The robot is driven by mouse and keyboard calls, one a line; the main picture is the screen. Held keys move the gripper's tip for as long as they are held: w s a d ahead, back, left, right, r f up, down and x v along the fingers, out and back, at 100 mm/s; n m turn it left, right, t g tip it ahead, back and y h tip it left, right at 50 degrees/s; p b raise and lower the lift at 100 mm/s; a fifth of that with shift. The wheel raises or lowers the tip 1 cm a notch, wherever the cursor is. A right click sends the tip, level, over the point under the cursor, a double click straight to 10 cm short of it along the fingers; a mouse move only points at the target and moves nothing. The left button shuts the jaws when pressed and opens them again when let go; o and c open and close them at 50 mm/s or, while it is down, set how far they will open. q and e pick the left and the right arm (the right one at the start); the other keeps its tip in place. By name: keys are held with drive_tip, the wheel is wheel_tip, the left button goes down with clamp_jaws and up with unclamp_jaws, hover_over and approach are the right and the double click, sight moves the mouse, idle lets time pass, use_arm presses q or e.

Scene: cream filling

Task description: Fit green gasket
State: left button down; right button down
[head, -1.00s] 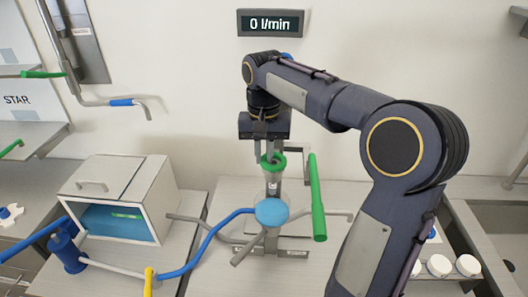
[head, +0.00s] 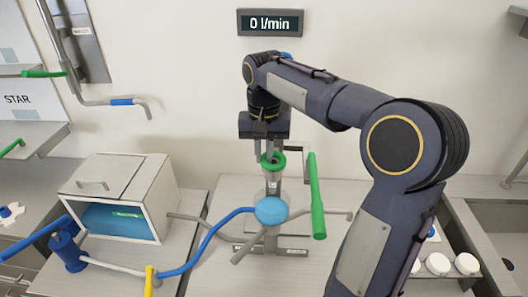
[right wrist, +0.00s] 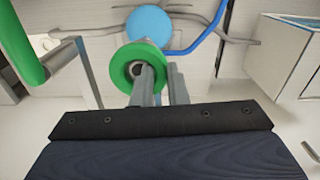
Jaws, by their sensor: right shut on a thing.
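The green gasket (head: 279,161) is a thick ring with a dark round hole. My right gripper (head: 267,155) points down from above and is shut on the ring's rim. In the right wrist view the ring (right wrist: 121,66) sits at the fingertips, with one finger over the edge of its hole. The ring is above the upright metal fitting (head: 273,187) in the head view. I cannot tell whether they touch. A blue round part (head: 271,211) is below it, also in the right wrist view (right wrist: 149,25). My left gripper is not in view.
A long green handle (head: 316,200) stands close to the right of the fitting. A white box (head: 158,200) stands left. White round pieces (head: 438,264) lie right. A wall display (head: 270,22) reads 0 l/min.

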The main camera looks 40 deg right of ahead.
sight(264, 158)
drive_tip(key=shift+s+f, duration=0.1)
drive_tip(key=shift+f, duration=0.45)
drive_tip(key=c, duration=1.7)
unclamp_jaws()
drive_tip(key=o, duration=0.3)
drive_tip(key=shift+a, duration=0.15)
drive_tip(key=shift+o, duration=0.2)
drive_tip(key=shift+d+r, duration=0.25)
drive_tip(key=shift+r, duration=3.5)
drive_tip(key=shift+a, duration=0.1)
